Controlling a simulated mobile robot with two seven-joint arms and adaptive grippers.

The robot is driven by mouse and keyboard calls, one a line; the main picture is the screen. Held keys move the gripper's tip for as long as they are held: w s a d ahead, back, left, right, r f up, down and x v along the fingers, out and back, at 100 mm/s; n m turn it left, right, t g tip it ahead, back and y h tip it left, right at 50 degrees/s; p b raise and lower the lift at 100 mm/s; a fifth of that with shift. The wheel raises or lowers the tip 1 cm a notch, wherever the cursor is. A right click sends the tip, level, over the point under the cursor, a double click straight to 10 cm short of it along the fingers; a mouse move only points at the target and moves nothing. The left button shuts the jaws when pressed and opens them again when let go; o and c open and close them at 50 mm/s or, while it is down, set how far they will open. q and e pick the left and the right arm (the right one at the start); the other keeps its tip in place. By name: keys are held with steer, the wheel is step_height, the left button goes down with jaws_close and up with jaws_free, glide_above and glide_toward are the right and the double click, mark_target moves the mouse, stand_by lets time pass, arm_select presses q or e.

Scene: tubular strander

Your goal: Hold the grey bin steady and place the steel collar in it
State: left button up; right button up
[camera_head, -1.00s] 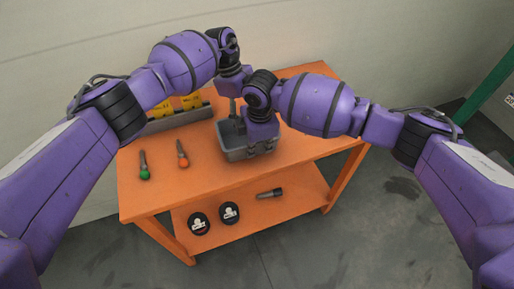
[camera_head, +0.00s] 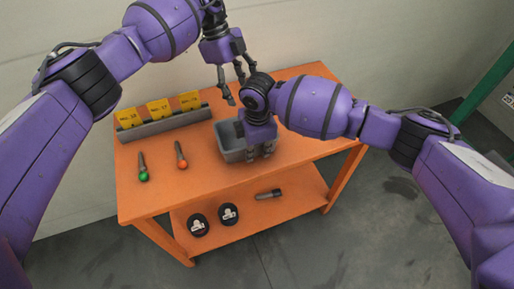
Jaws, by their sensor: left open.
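The grey bin (camera_head: 233,154) stands upright on the orange table, partly covered by my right gripper and arm. My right gripper (camera_head: 260,155) points down at the bin's right side, its fingertips by the wall. I cannot tell whether they are closed on the wall. My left gripper (camera_head: 239,86) is open and empty, above the table behind the bin, with its fingers spread. I see no steel collar; part of the bin's inside is hidden by my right gripper.
A grey rack with yellow cards (camera_head: 163,126) stands at the table's back left. A green-tipped tool (camera_head: 143,168) and an orange-tipped tool (camera_head: 181,155) lie left of the bin. The lower shelf holds two black round items (camera_head: 198,224) and a dark tool (camera_head: 268,194).

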steer(key=shift+o, duration=1.2)
steer(key=shift+w, duration=0.1)
steer(key=shift+r, duration=0.2)
steer(key=shift+r, duration=0.35)
step_height(320, 180, up, 11)
steer(key=shift+s, duration=0.35)
steer(key=shift+d, duration=0.1)
